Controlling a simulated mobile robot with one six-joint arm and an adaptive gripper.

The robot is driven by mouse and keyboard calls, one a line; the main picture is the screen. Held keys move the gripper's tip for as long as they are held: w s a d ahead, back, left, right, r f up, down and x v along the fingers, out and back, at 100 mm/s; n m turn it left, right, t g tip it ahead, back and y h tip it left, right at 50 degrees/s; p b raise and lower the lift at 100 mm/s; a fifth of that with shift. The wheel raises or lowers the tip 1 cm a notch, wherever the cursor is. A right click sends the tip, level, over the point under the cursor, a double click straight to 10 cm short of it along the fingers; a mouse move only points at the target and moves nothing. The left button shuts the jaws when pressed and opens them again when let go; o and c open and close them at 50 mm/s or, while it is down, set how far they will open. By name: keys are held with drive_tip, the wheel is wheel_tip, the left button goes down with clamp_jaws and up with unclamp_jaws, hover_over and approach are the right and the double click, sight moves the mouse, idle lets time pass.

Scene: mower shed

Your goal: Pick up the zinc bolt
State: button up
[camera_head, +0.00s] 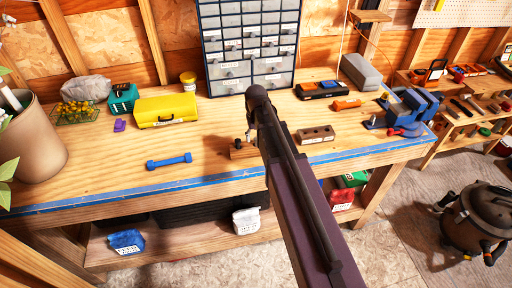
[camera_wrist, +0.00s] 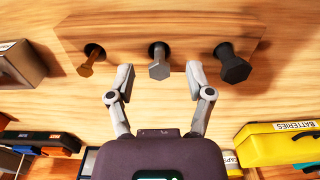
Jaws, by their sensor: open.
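A wooden block (camera_wrist: 110,28) with three holes holds three bolts in the wrist view. The zinc bolt (camera_wrist: 159,68), grey with a hex head, stands in the middle hole. A brass-coloured bolt (camera_wrist: 90,60) is to its left and a dark bolt (camera_wrist: 232,66) to its right. My gripper (camera_wrist: 159,76) is open, with one finger on each side of the zinc bolt's head in the picture; I see no clear contact. In the head view the block (camera_head: 240,153) is partly hidden by my arm, and the zinc bolt cannot be made out there.
On the bench, a blue dumbbell-shaped tool (camera_head: 169,161) and a yellow case (camera_head: 166,110) lie left of the block. Another holed block (camera_head: 316,135) and a blue vise (camera_head: 408,108) are to the right. A drawer cabinet (camera_head: 248,45) stands behind. The front left bench top is clear.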

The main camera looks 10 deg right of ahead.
drive_tip(key=shift+f+b, duration=0.3)
drive_tip(key=shift+f, duration=0.3)
clamp_jaws()
